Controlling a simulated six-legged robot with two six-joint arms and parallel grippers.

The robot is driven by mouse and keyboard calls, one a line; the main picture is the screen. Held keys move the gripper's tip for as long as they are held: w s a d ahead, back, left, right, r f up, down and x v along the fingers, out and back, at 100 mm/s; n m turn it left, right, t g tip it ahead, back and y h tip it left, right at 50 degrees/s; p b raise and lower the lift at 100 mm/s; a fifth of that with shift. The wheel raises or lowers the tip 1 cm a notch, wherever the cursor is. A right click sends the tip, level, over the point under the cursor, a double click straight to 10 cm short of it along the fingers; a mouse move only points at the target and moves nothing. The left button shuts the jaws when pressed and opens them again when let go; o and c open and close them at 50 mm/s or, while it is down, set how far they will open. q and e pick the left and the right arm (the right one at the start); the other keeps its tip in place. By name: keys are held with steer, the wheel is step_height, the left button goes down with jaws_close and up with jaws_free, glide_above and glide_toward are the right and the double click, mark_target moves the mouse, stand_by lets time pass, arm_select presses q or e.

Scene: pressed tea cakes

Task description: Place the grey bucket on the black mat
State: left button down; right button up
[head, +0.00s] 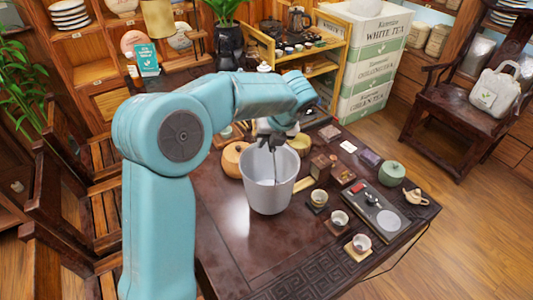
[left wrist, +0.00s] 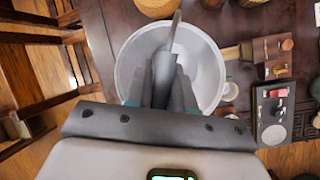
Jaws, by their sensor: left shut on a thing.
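The grey bucket (head: 268,192) is upright over the dark table, left of the small cups; I cannot tell whether its base touches the tabletop. In the left wrist view the bucket (left wrist: 132,66) lies under my gripper, its mouth facing the camera. My left gripper (head: 272,142) reaches down at the bucket's far rim and is shut on the bucket. In the left wrist view the gripper (left wrist: 168,62) hides part of the bucket, so the exact held part is unclear. I cannot make out a separate black mat. My right gripper is not in view.
Cups (head: 340,218) on small coasters stand right of the bucket, beside a black tray (head: 395,232) with small items. A green jar (head: 391,172) and a round tan pot (head: 234,158) stand farther back. The table's (head: 235,255) front left is clear.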

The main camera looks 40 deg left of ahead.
arm_select(q)
step_height(320, 180, down, 5)
steer(key=shift+a+r, duration=0.1)
stand_by(0.3)
steer(key=c, duration=1)
jaws_free()
steer(key=shift+o, duration=0.2)
